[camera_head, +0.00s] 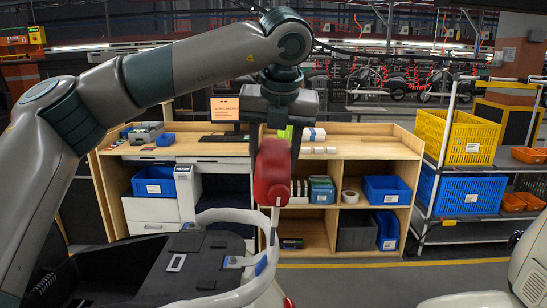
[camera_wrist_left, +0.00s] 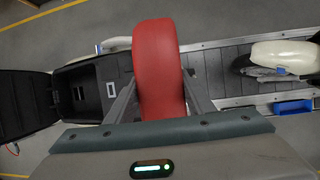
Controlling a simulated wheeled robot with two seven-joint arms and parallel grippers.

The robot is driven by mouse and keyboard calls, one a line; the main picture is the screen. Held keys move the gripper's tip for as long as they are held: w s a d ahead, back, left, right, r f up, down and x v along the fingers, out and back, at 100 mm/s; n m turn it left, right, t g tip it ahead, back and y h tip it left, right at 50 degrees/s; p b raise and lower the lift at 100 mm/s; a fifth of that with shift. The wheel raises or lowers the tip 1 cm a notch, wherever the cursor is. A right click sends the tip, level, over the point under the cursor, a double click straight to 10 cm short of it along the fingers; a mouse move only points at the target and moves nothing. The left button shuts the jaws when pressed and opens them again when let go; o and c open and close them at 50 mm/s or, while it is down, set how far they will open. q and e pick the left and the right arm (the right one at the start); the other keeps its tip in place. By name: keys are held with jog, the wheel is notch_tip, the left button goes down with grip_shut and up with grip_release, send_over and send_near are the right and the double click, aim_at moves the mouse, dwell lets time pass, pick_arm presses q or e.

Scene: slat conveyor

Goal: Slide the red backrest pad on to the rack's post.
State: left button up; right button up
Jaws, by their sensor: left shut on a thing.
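My left gripper (camera_head: 276,150) is shut on the red backrest pad (camera_head: 270,180) and holds it upright. In the left wrist view the pad (camera_wrist_left: 158,65) sits between the two fingers. The white tubular rack (camera_head: 225,213) is at the lower middle of the head view. Its light upright post (camera_head: 275,220) shows directly below the pad's lower end. I cannot tell whether the pad touches the post or is just above it. In the left wrist view the pad hides the post. My right gripper is not in view.
An open black storage box (camera_wrist_left: 90,90) lies left of the pad on the slat conveyor (camera_wrist_left: 205,75). Another cream-white vehicle body (camera_head: 490,295) stands at the right. A wooden workbench (camera_head: 350,145) with bins is behind. A trolley holds yellow (camera_head: 458,137) and blue crates.

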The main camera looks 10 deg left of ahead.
pick_arm(q)
jog(key=shift+a+f+b, duration=0.15)
jog(key=shift+f+b, duration=1.3)
jog(key=shift+a+f+b, duration=0.1)
jog(key=shift+f+b, duration=1.3)
jog(key=shift+f, duration=0.05)
jog(key=o, duration=1.4)
jog(key=shift+s, duration=0.1)
jog(key=shift+c, duration=0.2)
jog(key=shift+r, duration=0.1)
